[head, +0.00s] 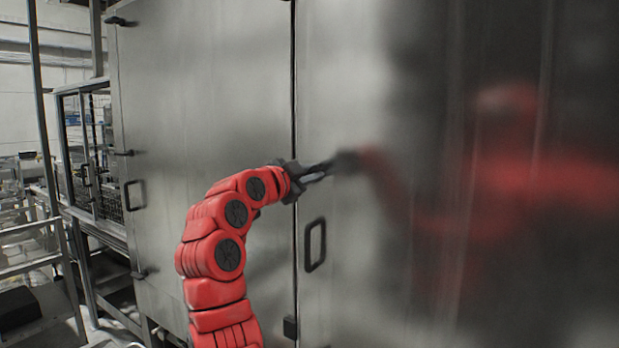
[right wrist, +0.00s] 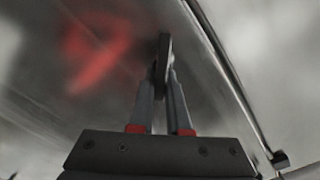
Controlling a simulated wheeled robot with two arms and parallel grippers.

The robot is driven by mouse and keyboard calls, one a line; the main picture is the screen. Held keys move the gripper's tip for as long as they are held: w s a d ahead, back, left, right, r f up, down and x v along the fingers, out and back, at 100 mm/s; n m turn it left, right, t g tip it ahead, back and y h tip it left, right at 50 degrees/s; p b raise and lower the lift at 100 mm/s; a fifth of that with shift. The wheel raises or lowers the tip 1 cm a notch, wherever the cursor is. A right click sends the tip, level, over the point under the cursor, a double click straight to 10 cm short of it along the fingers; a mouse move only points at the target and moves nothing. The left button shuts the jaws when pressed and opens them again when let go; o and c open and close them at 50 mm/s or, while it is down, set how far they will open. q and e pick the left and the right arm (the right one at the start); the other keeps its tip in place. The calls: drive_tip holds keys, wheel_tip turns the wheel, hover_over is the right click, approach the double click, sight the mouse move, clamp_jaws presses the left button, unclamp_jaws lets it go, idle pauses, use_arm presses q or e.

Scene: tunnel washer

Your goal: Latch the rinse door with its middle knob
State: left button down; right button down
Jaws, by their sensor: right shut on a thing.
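The rinse door is a large brushed-metal panel (head: 345,290) right of a dark vertical seam, with a dark loop handle (head: 315,245). I cannot tell whether it is fully flush with its neighbour. My right gripper (head: 326,169) reaches from the left across the seam, above that handle. In the right wrist view its two fingers (right wrist: 164,88) are shut on a dark, narrow knob (right wrist: 164,52) standing against the metal. In the head view the fingers mostly hide this knob, and its dark reflection blends in. My left gripper is out of view.
Another dark knob (head: 290,327) sits low at the seam; in the right wrist view a dark fitting (right wrist: 280,159) shows beside a panel edge. A neighbouring metal panel (head: 200,100) with its own handle (head: 133,195) fills the left. A railing (head: 30,250) stands farther left.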

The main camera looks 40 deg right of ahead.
drive_tip(key=m, duration=0.4)
drive_tip(key=shift+s+d+f+m, duration=0.1)
drive_tip(key=shift+s+f+m, duration=0.1)
drive_tip(key=shift+f+m, duration=0.15)
drive_tip(key=shift+f+m+b, duration=0.2)
drive_tip(key=shift+m, duration=0.9)
drive_tip(key=shift+f+m+b, duration=0.15)
drive_tip(key=shift+m+b, duration=0.05)
drive_tip(key=shift+m, duration=0.85)
drive_tip(key=c, duration=0.9)
unclamp_jaws()
